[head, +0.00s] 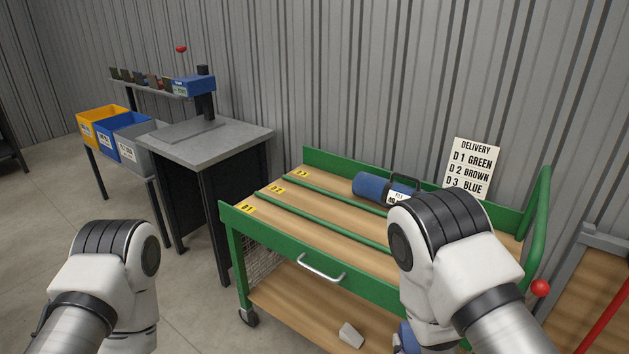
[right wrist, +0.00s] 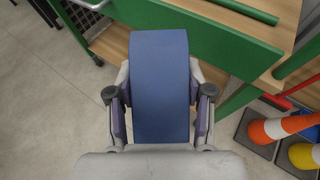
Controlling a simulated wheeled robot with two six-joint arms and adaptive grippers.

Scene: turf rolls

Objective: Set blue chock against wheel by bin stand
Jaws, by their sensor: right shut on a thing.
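The blue chock (right wrist: 160,85) is held between the two fingers of my right gripper (right wrist: 160,105) in the right wrist view. In the head view my right forearm covers most of that gripper, with only a bit of blue (head: 406,338) low beside it. The green cart's near left caster wheel (head: 248,318) stands on the floor on the side towards the bin stand (head: 92,160). A dark caster (right wrist: 97,61) shows left of the chock in the right wrist view, apart from it. My left arm is at lower left; its gripper is not seen.
The green cart (head: 375,293) carries a blue roll (head: 370,187) on top and a pale wedge (head: 350,335) on its lower shelf. A grey-topped table (head: 205,140) stands between cart and bins. Orange-and-white cones (right wrist: 285,127) are at right in the wrist view. Floor left of the cart is clear.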

